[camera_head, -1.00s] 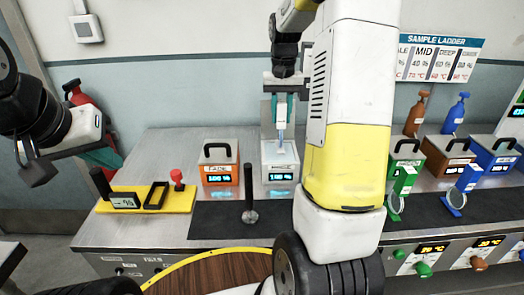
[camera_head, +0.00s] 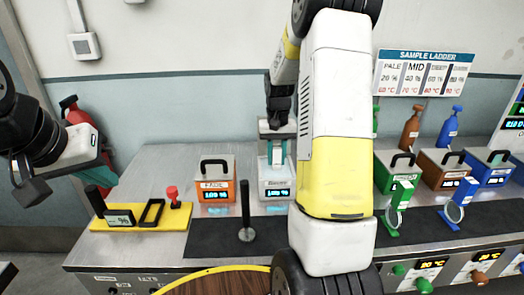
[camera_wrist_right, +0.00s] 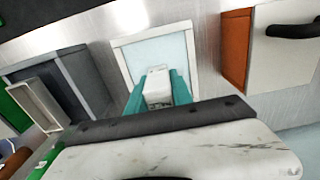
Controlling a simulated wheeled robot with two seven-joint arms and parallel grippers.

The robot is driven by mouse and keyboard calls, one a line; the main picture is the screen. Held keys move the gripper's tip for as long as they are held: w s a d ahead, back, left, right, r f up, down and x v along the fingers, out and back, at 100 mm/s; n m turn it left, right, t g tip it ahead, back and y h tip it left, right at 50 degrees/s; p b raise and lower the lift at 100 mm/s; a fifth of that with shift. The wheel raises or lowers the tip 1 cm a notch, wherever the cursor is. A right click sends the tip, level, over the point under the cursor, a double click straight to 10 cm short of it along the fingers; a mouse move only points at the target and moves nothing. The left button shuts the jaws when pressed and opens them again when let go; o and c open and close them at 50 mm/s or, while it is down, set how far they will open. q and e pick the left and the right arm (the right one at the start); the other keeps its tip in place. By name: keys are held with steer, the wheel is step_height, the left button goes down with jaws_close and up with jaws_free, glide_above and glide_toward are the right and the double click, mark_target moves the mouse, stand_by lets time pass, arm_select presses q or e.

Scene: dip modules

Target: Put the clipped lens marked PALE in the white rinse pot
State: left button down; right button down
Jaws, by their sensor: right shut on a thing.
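My right gripper (camera_head: 277,152) is shut on a small white clip (camera_wrist_right: 158,86) and sits directly over the white rinse pot (camera_head: 276,192). In the right wrist view the clip is between the teal fingers, in front of the pot's pale blue open top (camera_wrist_right: 155,50). The lens under the clip is hidden, so I cannot tell how deep it sits in the pot; the clip's marking is not readable. My left gripper (camera_head: 104,168) hangs at the far left, away from the pots; its finger gap is not clear.
An orange FADE pot (camera_head: 215,192) stands just left of the white pot. A black post (camera_head: 246,215) stands in front. Green (camera_head: 397,205) and blue (camera_head: 456,205) clipped lenses stand at right, before the coloured pots. A yellow tray (camera_head: 145,219) lies at left.

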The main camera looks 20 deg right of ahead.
steer(key=shift+f, duration=0.1)
steer(key=c, duration=1.1)
jaws_free()
step_height(320, 180, up, 12)
steer(key=s+a+r+n+t+y, duration=0.1)
steer(key=s+a+r+n+t, duration=0.15)
steer(key=s+a+r, duration=0.55)
steer(key=s+a+t, duration=0.1)
steer(key=s, duration=0.4)
steer(key=s+a+f+t, duration=0.1)
steer(key=s+a, duration=0.1)
steer(key=s, duration=0.3)
steer(key=s+a+n+t+y, duration=0.1)
steer(key=s, duration=0.4)
steer(key=shift+a+f+t, duration=0.2)
steer(key=shift+a+t, duration=0.15)
steer(key=shift+a, duration=0.05)
